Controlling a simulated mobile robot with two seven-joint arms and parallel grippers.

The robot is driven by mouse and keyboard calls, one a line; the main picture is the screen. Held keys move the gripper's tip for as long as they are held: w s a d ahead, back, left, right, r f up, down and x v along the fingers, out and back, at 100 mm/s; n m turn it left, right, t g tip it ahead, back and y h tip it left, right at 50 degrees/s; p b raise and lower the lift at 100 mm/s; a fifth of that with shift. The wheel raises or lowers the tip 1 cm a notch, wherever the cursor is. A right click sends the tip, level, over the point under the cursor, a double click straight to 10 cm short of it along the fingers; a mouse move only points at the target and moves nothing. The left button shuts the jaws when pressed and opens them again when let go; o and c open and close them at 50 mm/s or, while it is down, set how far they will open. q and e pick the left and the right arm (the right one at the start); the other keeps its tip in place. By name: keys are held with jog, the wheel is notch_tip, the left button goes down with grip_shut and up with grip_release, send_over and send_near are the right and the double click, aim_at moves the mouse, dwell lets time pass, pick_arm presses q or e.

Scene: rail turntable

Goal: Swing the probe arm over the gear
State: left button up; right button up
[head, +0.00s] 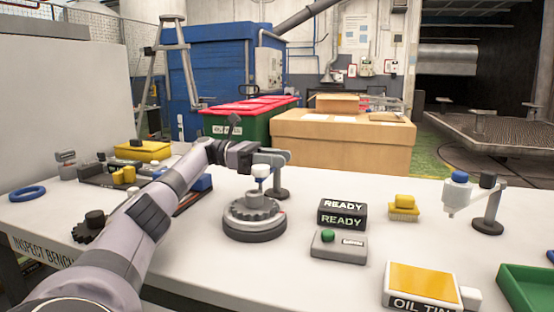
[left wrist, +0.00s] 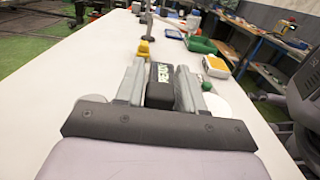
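The gear (head: 254,209) is dark and toothed, on a round turntable (head: 253,234) left of centre. A probe arm stands behind it on a post with a dark base (head: 278,194). Its blue-and-white probe tip (head: 261,172) hangs above the gear's hub. My left gripper (head: 273,156) is at the top of that post and hides most of the arm. My right gripper is out of view.
A second probe stand (head: 487,225) is at the right. The READY box (head: 342,214), a green-button box (head: 338,246), a yellow brush (head: 403,207) and an oil tin (head: 422,285) stand between. A green tray (head: 530,288) is at the right edge. A blue ring (head: 27,193) lies at far left.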

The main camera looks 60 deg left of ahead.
pick_arm(q)
notch_tip(320, 180, up, 20)
jog(key=p, duration=0.8)
jog(key=shift+p, duration=0.4)
